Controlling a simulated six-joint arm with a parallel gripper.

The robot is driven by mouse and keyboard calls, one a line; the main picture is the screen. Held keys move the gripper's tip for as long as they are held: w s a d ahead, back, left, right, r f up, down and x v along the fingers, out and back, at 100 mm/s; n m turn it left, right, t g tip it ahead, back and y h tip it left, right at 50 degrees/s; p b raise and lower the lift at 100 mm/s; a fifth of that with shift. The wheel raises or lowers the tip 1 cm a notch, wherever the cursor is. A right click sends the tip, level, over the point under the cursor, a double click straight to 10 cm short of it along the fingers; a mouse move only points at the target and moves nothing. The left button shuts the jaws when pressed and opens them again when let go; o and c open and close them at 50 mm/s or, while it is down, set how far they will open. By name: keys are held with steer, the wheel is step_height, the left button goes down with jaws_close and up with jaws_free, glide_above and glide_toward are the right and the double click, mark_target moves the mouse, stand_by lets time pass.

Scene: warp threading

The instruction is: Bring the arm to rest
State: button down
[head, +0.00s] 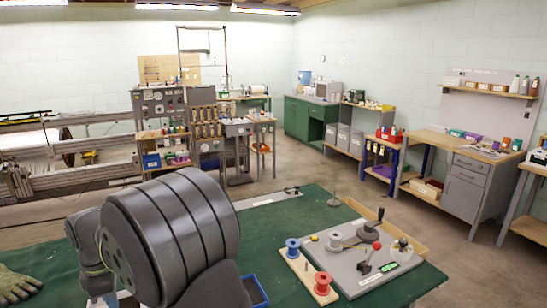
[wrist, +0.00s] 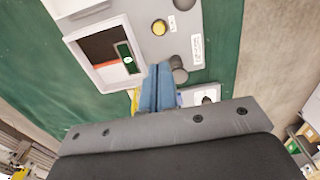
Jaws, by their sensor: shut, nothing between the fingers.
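My gripper (wrist: 157,88) shows in the wrist view, its two blue fingers pressed together with nothing between them. It is over a grey panel (wrist: 158,44) with a framed window (wrist: 107,53), a yellow button (wrist: 159,27) and white labels. Whether the fingertips touch the panel I cannot tell. In the head view my large grey arm link fills the lower left and the gripper is hidden.
A green-topped table (head: 312,215) carries a grey board (head: 362,262) with a crank and a red knob. A wooden strip beside it holds blue and red spools (head: 322,282). A blue tray (head: 254,291) and a work glove (head: 16,284) lie nearby. Benches line the far walls.

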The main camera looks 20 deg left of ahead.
step_height(320, 180, up, 7)
steer(key=shift+r, duration=0.15)
stand_by(0.4)
stand_by(1.2)
